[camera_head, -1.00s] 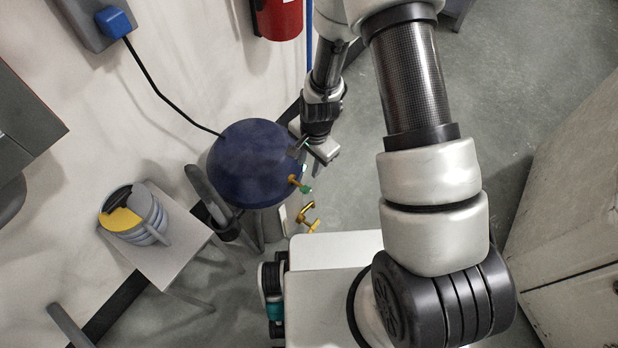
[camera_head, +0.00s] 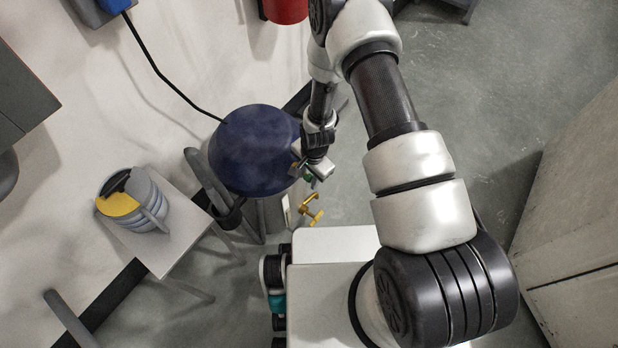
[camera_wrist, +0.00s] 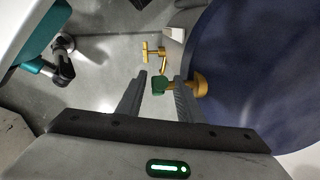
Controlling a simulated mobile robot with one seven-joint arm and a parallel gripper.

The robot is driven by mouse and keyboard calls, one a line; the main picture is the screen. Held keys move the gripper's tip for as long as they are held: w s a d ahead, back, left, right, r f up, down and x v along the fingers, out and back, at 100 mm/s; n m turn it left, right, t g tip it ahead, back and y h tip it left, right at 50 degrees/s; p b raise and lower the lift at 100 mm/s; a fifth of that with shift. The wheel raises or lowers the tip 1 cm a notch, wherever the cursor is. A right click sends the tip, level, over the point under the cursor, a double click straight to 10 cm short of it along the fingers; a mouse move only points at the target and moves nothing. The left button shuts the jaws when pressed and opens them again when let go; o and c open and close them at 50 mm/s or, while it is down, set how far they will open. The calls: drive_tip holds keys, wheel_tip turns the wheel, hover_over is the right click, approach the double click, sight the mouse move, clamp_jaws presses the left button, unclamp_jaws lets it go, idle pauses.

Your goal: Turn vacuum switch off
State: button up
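A large dark-blue rounded vessel (camera_head: 252,150) stands near the wall. In the wrist view its curved side (camera_wrist: 245,75) fills the right. A brass fitting (camera_wrist: 198,84) with a small green knob (camera_wrist: 160,87) sticks out from it; I cannot tell if this is the vacuum switch, and no label shows. My gripper (camera_wrist: 160,76) is open, with one finger on each side of the green knob; contact is not clear. In the head view my gripper (camera_head: 309,178) is at the vessel's right side, largely covering the knob.
A yellow tap (camera_head: 311,209) is just below my gripper. A black cable (camera_head: 165,78) runs from the wall to the vessel. A small table (camera_head: 165,240) holds a grey-and-yellow round object (camera_head: 133,200). A red cylinder (camera_head: 285,10) is at the top. Floor right of the gripper is clear.

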drive_tip(key=shift+f, duration=0.2)
clamp_jaws()
drive_tip(key=shift+a+t, duration=0.1)
drive_tip(key=shift+t, duration=0.2)
drive_tip(key=shift+s+a+f+t+h+b, duration=0.1)
drive_tip(key=shift+f+t+h+b, duration=0.05)
drive_tip(key=shift+t+h+b, duration=0.4)
drive_tip(key=shift+s+f+t+h+b, duration=0.1)
drive_tip(key=shift+t+h+b, duration=0.35)
drive_tip(key=shift+t+b, duration=0.15)
drive_tip(key=t+h+b, duration=0.2)
drive_tip(key=b, duration=0.1)
drive_tip(key=shift+f+t, duration=0.15)
drive_tip(key=shift+t, duration=0.2)
drive_tip(key=t+h+b, duration=0.2)
drive_tip(key=t, duration=0.1)
drive_tip(key=shift+w+n, duration=0.1)
drive_tip(key=shift+n, duration=0.2)
drive_tip(key=shift+r+t+h, duration=0.2)
drive_tip(key=shift+t+h, duration=0.2)
